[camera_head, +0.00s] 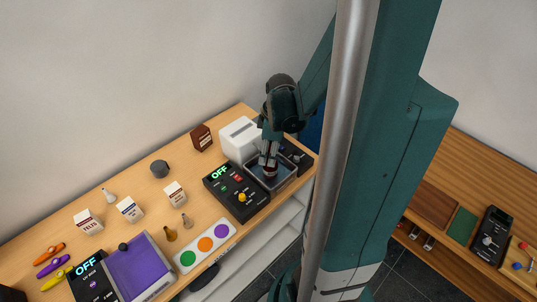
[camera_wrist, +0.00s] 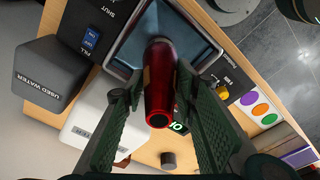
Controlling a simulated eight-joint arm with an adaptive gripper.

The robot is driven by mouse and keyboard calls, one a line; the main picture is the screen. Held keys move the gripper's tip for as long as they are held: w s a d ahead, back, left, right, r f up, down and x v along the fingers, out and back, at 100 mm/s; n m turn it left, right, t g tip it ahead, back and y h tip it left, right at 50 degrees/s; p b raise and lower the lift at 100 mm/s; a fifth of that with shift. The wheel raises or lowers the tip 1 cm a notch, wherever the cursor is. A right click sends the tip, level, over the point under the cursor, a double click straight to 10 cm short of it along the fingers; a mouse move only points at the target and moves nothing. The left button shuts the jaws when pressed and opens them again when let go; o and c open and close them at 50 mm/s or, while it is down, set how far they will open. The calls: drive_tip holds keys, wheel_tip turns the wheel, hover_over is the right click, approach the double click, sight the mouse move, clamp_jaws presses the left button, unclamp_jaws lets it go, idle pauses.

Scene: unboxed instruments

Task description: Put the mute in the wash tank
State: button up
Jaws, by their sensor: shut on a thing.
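The mute (camera_wrist: 159,88) is a dark red, tapered piece with an open round end towards the wrist camera. My gripper (camera_wrist: 157,78) is shut on it, one dark green finger on each side. In the head view my gripper (camera_head: 268,162) points down over the wash tank (camera_head: 287,184), a grey-rimmed square basin. The mute's far end shows against the tank's bluish inside in the wrist view, within the rim (camera_wrist: 118,62). I cannot tell whether it touches the bottom. In the head view the mute is mostly hidden by my fingers.
A black control box (camera_head: 237,193) reading OFF stands left of the tank. A white box (camera_head: 238,137) stands behind it. A grey used-water container (camera_wrist: 50,75) and a blue fill switch (camera_wrist: 90,39) are close by. A card with coloured dots (camera_head: 206,245) and several small cartons lie further left.

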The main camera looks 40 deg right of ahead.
drive_tip(key=shift+f, duration=0.2)
drive_tip(key=o, duration=1.1)
drive_tip(key=shift+o, duration=0.2)
drive_tip(key=shift+r, duration=0.25)
drive_tip(key=shift+s+d+r+p, duration=0.1)
drive_tip(key=shift+s+d+r, duration=0.1)
drive_tip(key=shift+r, duration=1.75)
drive_tip(key=shift+s+d+r+p, duration=0.1)
drive_tip(key=shift+s+r, duration=0.1)
drive_tip(key=shift+r, duration=1.8)
drive_tip(key=shift+s+d+r+p, duration=0.1)
drive_tip(key=shift+s+d+r, duration=0.1)
drive_tip(key=shift+r, duration=1.75)
drive_tip(key=shift+a, duration=0.1)
drive_tip(key=a+r+m+t, duration=0.3)
drive_tip(key=a+r, duration=0.2)
drive_tip(key=a, duration=0.8)
drive_tip(key=s+a+r+m+t, duration=0.1)
drive_tip(key=a+r+m+t, duration=0.2)
drive_tip(key=a, duration=1)
wheel_tip(320, 180, up, 2)
drive_tip(key=shift+s+a+r+m+h, duration=0.15)
drive_tip(key=shift+s+a+m+h, duration=0.2)
drive_tip(key=shift+m, duration=0.45)
